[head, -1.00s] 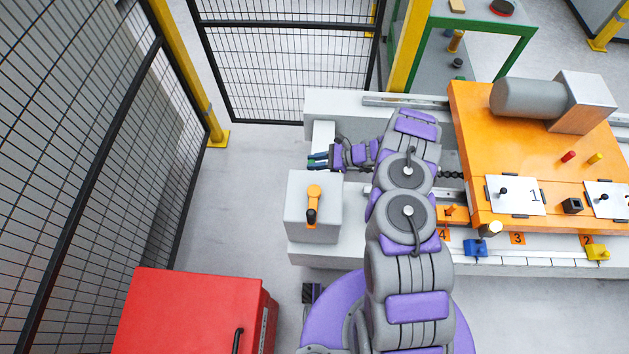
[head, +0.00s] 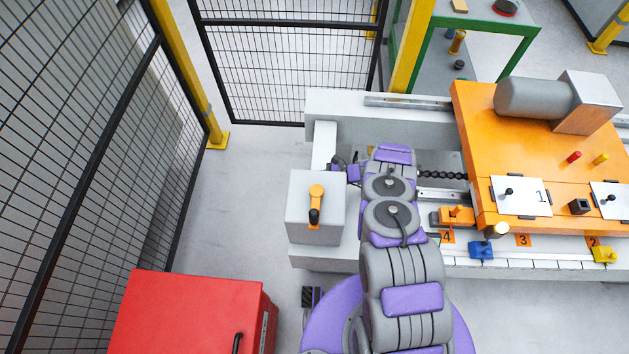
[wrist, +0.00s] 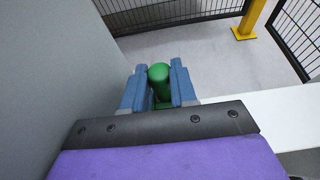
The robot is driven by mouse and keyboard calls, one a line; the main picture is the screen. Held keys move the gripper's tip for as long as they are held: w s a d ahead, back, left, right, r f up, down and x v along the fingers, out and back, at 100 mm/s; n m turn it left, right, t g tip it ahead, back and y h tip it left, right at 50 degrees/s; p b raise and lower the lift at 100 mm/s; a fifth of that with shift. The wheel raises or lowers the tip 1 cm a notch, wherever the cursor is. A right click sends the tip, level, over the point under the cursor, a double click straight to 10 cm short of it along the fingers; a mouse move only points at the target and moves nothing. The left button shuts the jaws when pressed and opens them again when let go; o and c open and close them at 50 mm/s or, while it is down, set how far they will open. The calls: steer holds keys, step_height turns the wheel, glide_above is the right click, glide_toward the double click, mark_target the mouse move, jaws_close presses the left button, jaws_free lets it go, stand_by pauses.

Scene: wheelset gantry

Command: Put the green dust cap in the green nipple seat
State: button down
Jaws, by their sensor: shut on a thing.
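In the wrist view my gripper (wrist: 159,88) is shut on the green dust cap (wrist: 158,73). The cap's rounded green top stands between the two blue fingers, and its lower part is partly hidden by them. In the head view the gripper is hidden behind the grey box and my arm; only part of my wrist shows beside the box. I cannot make out the green nipple seat in either current view.
A grey box (head: 328,222) with an orange-and-black handle (head: 315,203) stands close to my wrist. An orange frame (head: 520,165) with white plates is at right. A red cabinet (head: 190,315) stands front left. Mesh fencing (head: 290,60) lies behind; bare floor is between.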

steer(key=shift+a+f, duration=0.25)
steer(key=shift+f, duration=0.15)
steer(key=c, duration=1.4)
jaws_free()
steer(key=o, duration=0.5)
steer(key=shift+d+r, duration=0.1)
steer(key=shift+d, duration=0.15)
